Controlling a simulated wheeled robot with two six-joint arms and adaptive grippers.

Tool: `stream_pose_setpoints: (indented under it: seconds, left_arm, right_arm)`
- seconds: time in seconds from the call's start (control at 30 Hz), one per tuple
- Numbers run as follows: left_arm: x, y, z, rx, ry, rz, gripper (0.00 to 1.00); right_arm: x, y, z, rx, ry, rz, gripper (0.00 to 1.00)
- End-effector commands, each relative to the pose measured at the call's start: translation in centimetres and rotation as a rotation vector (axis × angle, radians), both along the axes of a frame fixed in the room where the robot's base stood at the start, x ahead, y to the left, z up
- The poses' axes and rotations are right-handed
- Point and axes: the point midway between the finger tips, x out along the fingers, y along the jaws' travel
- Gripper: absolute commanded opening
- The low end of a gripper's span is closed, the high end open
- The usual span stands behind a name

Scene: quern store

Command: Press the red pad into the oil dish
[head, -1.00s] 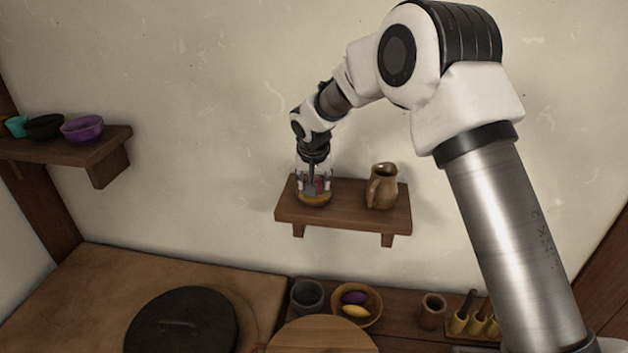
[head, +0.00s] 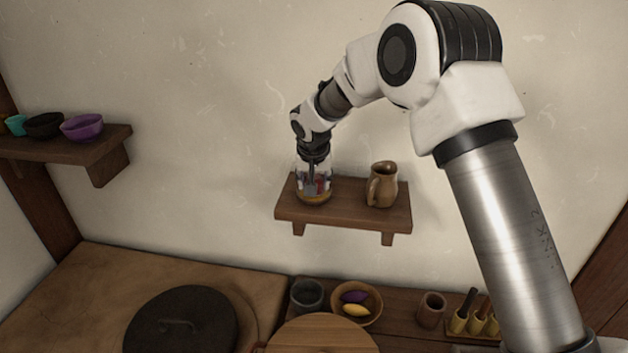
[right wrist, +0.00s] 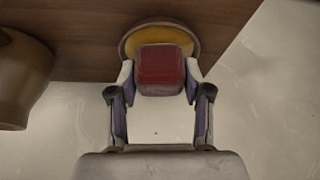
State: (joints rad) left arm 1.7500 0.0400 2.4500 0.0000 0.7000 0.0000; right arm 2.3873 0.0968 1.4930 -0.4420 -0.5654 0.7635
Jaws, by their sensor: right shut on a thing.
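The red pad (right wrist: 160,70) is a small dark red block between the fingertips of my right gripper (right wrist: 160,84), which is shut on it. In the head view my right gripper (head: 314,180) points down over the left part of the wall shelf. The oil dish (right wrist: 128,46) is round and brown-rimmed with yellow-orange inside. The pad hides its near part in the wrist view. I cannot tell whether the pad touches the oil. My left gripper is not in view.
A brown jug (head: 382,186) stands right of the dish on the small wall shelf (head: 345,212). Below are a dark lid (head: 182,322), a grey cup (head: 306,295) and a bowl (head: 371,311). Another shelf (head: 105,150) at left holds a purple bowl (head: 82,127).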

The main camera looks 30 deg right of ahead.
Motion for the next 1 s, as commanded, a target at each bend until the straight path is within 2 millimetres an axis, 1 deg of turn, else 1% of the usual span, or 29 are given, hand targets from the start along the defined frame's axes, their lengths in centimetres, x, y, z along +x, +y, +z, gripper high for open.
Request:
stream_pose_setpoints:
  seconds: [0.27,1.0]
  left_arm:
    - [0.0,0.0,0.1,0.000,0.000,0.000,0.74]
    - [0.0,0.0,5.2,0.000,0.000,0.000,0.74]
  right_arm:
    - [-0.1,0.0,0.0,0.000,0.004,-0.001,0.21]
    - [0.0,0.0,7.0,0.000,0.001,0.000,0.21]
